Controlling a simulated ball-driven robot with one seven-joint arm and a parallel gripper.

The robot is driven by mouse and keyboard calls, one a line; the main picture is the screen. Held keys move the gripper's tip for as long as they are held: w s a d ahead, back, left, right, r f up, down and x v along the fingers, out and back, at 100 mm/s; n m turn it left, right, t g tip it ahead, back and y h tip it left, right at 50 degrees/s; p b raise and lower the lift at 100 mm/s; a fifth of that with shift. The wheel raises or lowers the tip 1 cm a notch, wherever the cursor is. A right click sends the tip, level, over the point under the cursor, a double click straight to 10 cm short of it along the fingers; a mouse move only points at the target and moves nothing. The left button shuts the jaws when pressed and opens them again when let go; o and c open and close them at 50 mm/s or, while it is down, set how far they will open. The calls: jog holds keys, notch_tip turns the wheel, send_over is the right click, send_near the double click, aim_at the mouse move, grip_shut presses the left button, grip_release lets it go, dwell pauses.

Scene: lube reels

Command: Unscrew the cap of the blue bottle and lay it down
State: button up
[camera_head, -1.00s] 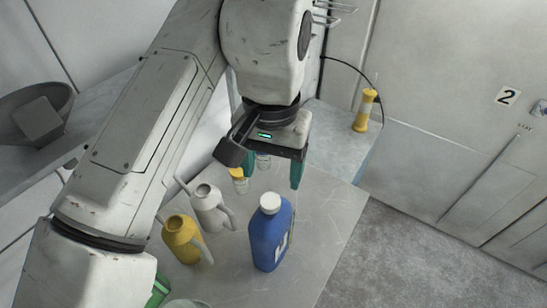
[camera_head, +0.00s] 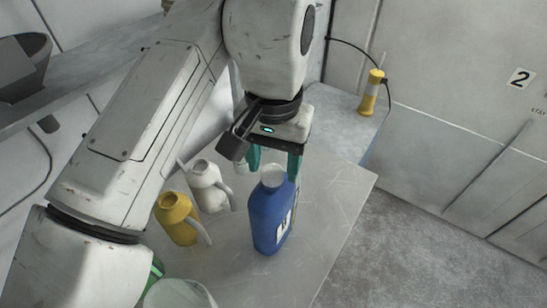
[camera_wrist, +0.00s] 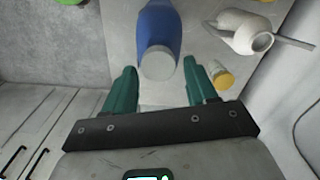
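The blue bottle (camera_head: 269,218) stands upright on the grey table (camera_head: 325,190), with its white cap (camera_head: 272,175) on top. In the wrist view the bottle (camera_wrist: 160,30) and its cap (camera_wrist: 158,62) show near the top middle. My gripper (camera_head: 274,162) is open and empty. Its green fingers show at the cap in the head view, one at each side. In the wrist view the fingers (camera_wrist: 158,82) are spread wider than the cap, which shows between and just beyond their tips. I cannot see contact.
A yellow can (camera_head: 176,217) and a white can (camera_head: 205,187) stand left of the bottle. A small yellow-lidded jar (camera_wrist: 222,78) is beside one finger. A yellow lamp-like item (camera_head: 371,92) stands at the back. The table's right side is clear.

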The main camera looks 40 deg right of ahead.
jog(key=c, duration=0.8)
jog(key=shift+r+n+p, duration=0.15)
jog(key=shift+n+p, duration=0.35)
jog(key=shift+p, duration=0.05)
jog(key=shift+w+n+p, duration=0.1)
jog(key=shift+n+p, duration=0.85)
jog(key=shift+n, duration=0.25)
jog(key=shift+a+f+n+p, duration=0.2)
jog(key=shift+n+p, duration=0.2)
jog(key=shift+n, duration=0.5)
